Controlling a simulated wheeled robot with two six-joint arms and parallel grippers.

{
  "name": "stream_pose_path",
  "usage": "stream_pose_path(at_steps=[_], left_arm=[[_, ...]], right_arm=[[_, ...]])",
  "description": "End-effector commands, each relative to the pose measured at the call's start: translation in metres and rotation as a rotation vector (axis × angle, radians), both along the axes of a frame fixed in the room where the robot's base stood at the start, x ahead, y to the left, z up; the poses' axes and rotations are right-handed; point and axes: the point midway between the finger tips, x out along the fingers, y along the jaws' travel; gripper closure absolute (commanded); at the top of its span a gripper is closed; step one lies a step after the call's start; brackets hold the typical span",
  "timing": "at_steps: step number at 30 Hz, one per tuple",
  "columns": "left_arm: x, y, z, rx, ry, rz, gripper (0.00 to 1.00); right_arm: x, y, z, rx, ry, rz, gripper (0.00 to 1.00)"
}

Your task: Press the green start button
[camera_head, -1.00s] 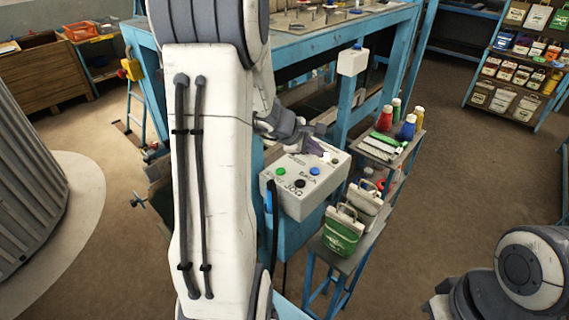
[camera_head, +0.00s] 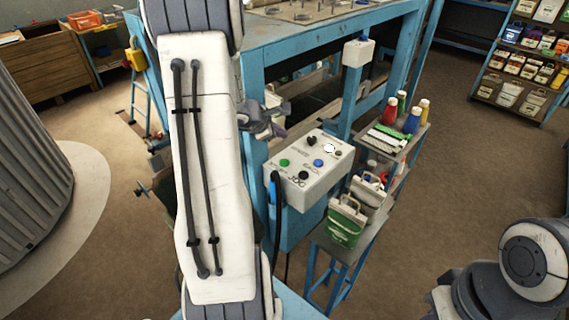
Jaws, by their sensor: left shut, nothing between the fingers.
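The green start button (camera_head: 284,163) is on the sloping top of a pale control box (camera_head: 323,182), at its left end. A blue button (camera_head: 318,163), a black button (camera_head: 303,175), a white button (camera_head: 329,148) and a dark knob (camera_head: 311,141) share that face. My left gripper (camera_head: 276,132) is shut and empty, behind and to the left of the box, apart from the green button. My left arm hides part of it. My right gripper is not in view; only part of my right arm shows at the lower right.
A blue-framed workbench (camera_head: 300,37) stands behind the box. A black cable (camera_head: 277,230) hangs from the box. Open floor lies further right.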

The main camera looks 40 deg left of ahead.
Motion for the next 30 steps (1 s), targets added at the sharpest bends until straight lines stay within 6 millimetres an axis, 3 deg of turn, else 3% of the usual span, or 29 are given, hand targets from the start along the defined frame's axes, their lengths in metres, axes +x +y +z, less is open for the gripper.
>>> stream_pose_path(at_steps=[15, 30], left_arm=[[0.000, 0.000, -0.073, 0.001, 0.000, -0.001, 1.00], [0.000, 0.000, -0.077, 0.000, 0.000, 0.000, 1.00]], right_arm=[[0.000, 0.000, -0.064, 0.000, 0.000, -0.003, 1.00], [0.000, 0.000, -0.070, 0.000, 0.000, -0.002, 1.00]])
